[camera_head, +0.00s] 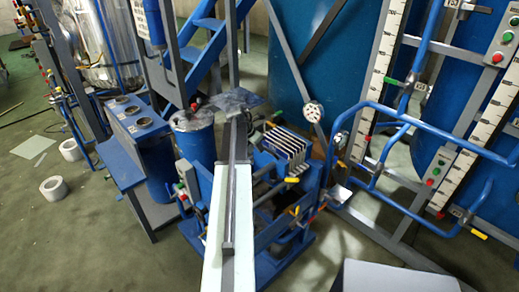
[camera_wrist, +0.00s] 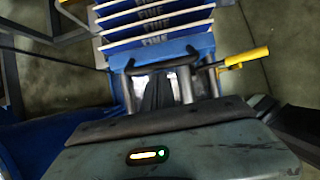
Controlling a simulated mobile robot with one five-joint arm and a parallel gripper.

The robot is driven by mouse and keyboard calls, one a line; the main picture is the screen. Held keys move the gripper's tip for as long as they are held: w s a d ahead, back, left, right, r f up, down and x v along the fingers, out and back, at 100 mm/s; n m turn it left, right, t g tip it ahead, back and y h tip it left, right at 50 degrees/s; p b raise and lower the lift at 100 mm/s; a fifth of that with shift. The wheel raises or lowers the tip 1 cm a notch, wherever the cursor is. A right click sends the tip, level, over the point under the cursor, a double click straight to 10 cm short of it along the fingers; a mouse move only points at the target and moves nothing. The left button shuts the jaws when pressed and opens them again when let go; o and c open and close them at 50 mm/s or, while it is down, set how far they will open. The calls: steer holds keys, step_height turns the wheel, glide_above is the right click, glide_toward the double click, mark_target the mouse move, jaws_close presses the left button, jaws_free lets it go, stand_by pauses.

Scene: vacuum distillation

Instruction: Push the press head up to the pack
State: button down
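The pack, a row of pale-edged plates (camera_head: 288,143) in a blue frame, stands right of my arm in the head view. The wrist view shows the same pack (camera_wrist: 155,18) at the top, with gaps between its plates. A blue block (camera_wrist: 163,46), apparently the press head, lies just below the pack; any gap to the nearest plate is unclear. A dark bar handle (camera_wrist: 160,65) shows below the block. Dark parts at my gripper (camera_wrist: 160,92) are close to this handle. Whether the fingers are open or touching it is unclear.
A yellow-handled lever (camera_wrist: 247,59) sticks out to the right of the block. Blue pipe rails (camera_head: 420,125) and a gauge (camera_head: 312,112) stand right of the pack. A blue drum (camera_head: 196,145) and a bench (camera_head: 130,130) stand left of my arm.

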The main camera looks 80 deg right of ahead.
step_height(320, 180, up, 6)
steer(key=p, duration=0.4)
steer(key=shift+a+r+p, duration=0.25)
steer(key=shift+a+p, duration=0.05)
steer(key=shift+p, duration=0.1)
steer(key=shift+s, duration=0.1)
